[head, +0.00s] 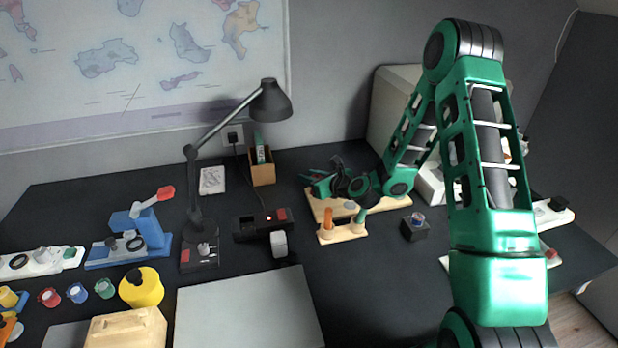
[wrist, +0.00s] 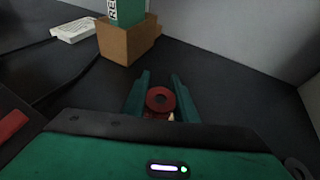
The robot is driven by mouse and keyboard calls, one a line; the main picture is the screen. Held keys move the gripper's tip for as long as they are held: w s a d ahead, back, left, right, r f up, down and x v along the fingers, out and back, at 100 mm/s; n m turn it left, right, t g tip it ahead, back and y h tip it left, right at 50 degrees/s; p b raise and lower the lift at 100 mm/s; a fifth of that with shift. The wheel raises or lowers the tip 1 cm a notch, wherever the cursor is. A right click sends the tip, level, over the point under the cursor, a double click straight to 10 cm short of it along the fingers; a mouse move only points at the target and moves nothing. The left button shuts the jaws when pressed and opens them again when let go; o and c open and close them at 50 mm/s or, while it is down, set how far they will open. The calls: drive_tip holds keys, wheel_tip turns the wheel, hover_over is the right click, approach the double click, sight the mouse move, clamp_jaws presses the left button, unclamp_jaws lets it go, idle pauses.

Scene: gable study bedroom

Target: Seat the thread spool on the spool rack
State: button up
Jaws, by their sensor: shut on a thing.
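The thread spool (wrist: 160,101) is a small red round piece with a dark centre hole. In the wrist view it sits between the two green fingers of my gripper (wrist: 161,97), which is shut on it. In the head view my gripper (head: 318,184) is above the rear wooden board, and I cannot make out the spool there. A small pale tip (wrist: 171,117) shows just below the spool. A small wooden stand (head: 343,234) with upright orange and green pieces, seemingly the spool rack, is just in front of my gripper. Whether the spool touches anything is unclear.
A wooden board (head: 388,205) lies under my gripper and forearm. A wooden box (head: 263,174) with a green item stands behind left. A black device (head: 261,223) is to the left, a small dark block (head: 414,229) to the right.

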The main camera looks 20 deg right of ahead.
drive_tip(key=shift+s+f, duration=0.15)
drive_tip(key=shift+f, duration=0.3)
